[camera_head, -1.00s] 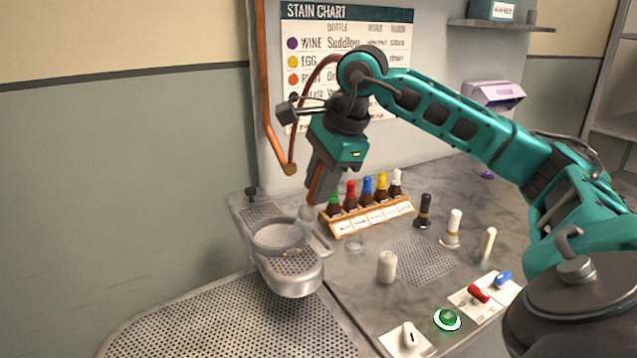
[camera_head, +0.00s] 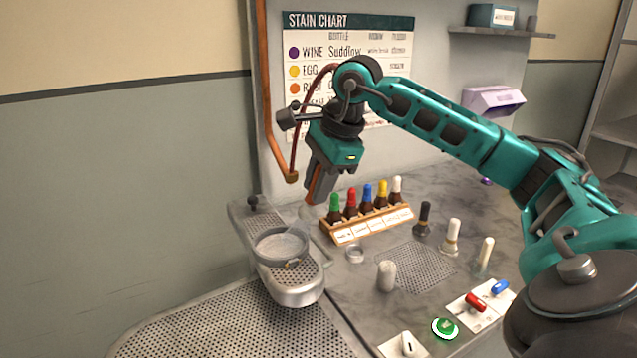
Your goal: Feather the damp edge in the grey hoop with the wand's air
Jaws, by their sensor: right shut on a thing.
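The grey hoop (camera_head: 282,262) lies on a perforated metal board (camera_head: 302,291), with pale cloth (camera_head: 281,244) inside it. I cannot make out a damp edge on the cloth at this size. My right gripper (camera_head: 313,198) points down, above and to the right of the hoop's far rim, apart from it. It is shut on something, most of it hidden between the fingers. A thin brown hose (camera_head: 296,135) runs up behind it, and a faint pale shape shows just below the fingertips. I cannot tell the wand's outline clearly. My left gripper is out of view.
A wooden rack of several capped bottles (camera_head: 347,239) stands close to the right of the gripper. A copper pipe (camera_head: 263,90) runs down the wall.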

